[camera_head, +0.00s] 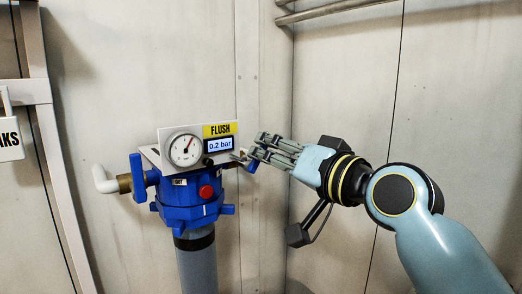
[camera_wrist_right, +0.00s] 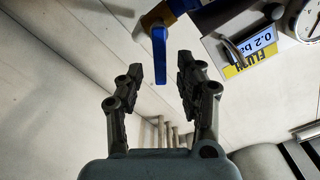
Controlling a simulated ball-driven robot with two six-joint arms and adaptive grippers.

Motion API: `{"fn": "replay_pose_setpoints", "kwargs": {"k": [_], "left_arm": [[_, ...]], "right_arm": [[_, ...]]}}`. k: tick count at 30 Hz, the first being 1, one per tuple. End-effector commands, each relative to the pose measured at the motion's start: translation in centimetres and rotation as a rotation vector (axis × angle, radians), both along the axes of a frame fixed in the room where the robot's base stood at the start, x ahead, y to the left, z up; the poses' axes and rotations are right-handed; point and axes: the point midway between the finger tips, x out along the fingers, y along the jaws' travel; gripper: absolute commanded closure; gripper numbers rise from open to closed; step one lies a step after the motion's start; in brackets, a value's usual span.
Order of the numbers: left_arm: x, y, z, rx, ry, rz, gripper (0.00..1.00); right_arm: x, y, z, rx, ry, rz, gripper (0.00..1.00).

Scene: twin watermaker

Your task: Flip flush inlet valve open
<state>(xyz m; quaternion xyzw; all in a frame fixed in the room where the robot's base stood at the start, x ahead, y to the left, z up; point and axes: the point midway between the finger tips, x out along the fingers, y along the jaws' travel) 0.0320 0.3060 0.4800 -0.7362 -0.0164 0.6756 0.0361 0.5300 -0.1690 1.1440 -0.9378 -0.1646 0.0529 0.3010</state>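The flush filter unit (camera_head: 193,208) is blue, with a blue valve handle on each side. The left handle (camera_head: 137,178) stands upright by a white pipe elbow. The right handle (camera_head: 252,166) is partly hidden behind my right gripper (camera_head: 258,150). In the right wrist view this blue handle (camera_wrist_right: 159,55) hangs ahead of my right gripper (camera_wrist_right: 160,74), with its free end between the two fingertips. The fingers are open, with a gap on both sides of the handle. I cannot tell which handle is the inlet valve. My left gripper is not in view.
A bracket above the filter carries a round gauge (camera_head: 184,149), a yellow FLUSH label (camera_head: 220,130) and a display (camera_head: 219,145) reading 0.2 bar. A red button (camera_head: 206,191) is on the filter's front. Pale wall panels stand close behind; a pipe rail (camera_head: 335,9) runs above.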

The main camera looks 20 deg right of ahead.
Motion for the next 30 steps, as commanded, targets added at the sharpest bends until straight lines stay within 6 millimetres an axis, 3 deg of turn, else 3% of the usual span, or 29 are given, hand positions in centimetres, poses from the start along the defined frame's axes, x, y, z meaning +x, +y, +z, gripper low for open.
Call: {"fn": "replay_pose_setpoints", "kwargs": {"k": [6,16,24,30], "left_arm": [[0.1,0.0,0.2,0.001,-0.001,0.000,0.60],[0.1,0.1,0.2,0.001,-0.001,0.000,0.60],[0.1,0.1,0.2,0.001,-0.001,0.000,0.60],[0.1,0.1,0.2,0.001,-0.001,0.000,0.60]], "right_arm": [[2.5,0.9,0.1,-0.001,-0.001,-0.001,0.63],[2.9,1.0,0.0,-0.001,0.001,0.000,0.63],[2.9,1.0,0.0,-0.001,0.000,-0.001,0.97],[2.9,1.0,0.0,-0.001,0.001,0.000,1.00]]}}
